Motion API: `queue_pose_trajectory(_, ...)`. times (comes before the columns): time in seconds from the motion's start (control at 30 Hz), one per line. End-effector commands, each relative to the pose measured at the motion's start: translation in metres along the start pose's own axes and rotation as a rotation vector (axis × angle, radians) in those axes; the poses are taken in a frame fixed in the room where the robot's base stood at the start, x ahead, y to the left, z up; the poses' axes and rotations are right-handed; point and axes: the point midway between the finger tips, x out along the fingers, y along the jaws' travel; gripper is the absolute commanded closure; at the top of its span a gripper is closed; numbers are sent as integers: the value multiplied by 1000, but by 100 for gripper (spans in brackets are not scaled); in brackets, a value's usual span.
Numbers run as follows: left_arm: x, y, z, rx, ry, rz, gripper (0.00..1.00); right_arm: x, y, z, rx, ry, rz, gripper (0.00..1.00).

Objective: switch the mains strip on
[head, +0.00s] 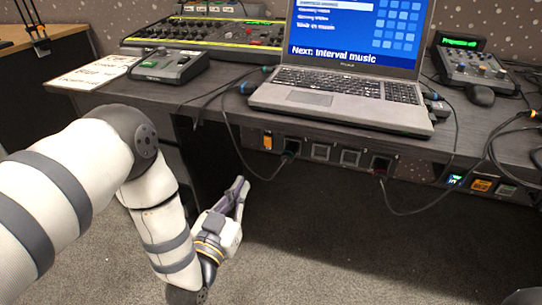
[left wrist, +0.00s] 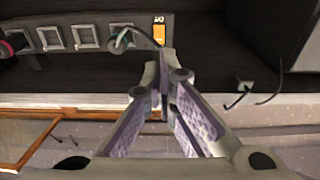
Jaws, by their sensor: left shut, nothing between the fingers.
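The mains strip (head: 335,148) runs along the under-desk panel with several square sockets. Its orange rocker switch (head: 267,141) is at the strip's left end in the head view. In the left wrist view the strip (left wrist: 35,48) lies across the top and the orange switch (left wrist: 159,34) shows just beyond the fingertips. My left gripper (head: 243,183) is shut and empty, below and a little left of the switch in the head view, pointing up. It also shows in the left wrist view (left wrist: 165,72). I cannot tell the switch's position. My right gripper is not in view.
A cable plug (head: 290,150) sits in the socket beside the switch, its cable looping down. Another cable (head: 400,208) hangs to the right. The desk (head: 210,90) overhangs the strip and holds a laptop (head: 340,100) and a lighting console (head: 205,40). Floor space below is free.

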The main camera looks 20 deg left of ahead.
Motion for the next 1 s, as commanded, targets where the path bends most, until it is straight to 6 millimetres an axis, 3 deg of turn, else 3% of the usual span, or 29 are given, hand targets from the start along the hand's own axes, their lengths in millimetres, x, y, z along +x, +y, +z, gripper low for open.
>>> queue_pose_trajectory(0.37, 6, -1, -8, 2, 38, -5, 100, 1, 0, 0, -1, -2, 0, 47)
queue_pose_trajectory(0.47, 15, -1, -8, 2, 39, -5, 100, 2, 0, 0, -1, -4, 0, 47)
queue_pose_trajectory(1.0, 124, -2, -10, 1, 35, -5, 100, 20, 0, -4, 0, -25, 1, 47)
